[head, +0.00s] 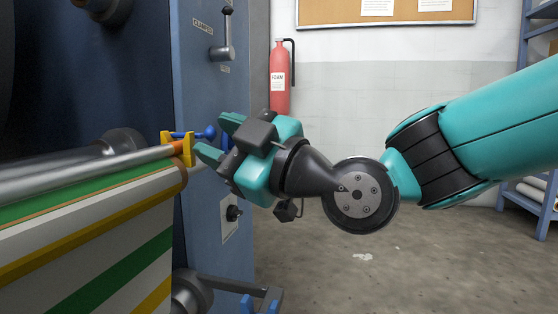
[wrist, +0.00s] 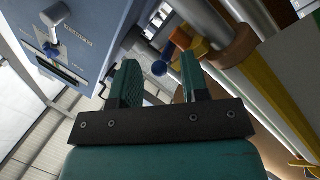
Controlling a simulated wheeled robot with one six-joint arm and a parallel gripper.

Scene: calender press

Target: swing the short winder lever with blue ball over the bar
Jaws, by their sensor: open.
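The short winder lever's blue ball (head: 209,132) sticks out to the right of a yellow bracket (head: 166,140) at the end of the grey bar (head: 90,171). I cannot tell whether a finger touches the ball. Part of the lever is hidden by the bracket.
A clamp lever (head: 222,52) with a dark knob is on the blue machine column (head: 205,90), above my gripper. Striped fabric (head: 110,245) hangs under the bar. A red extinguisher (head: 279,85) is on the back wall.

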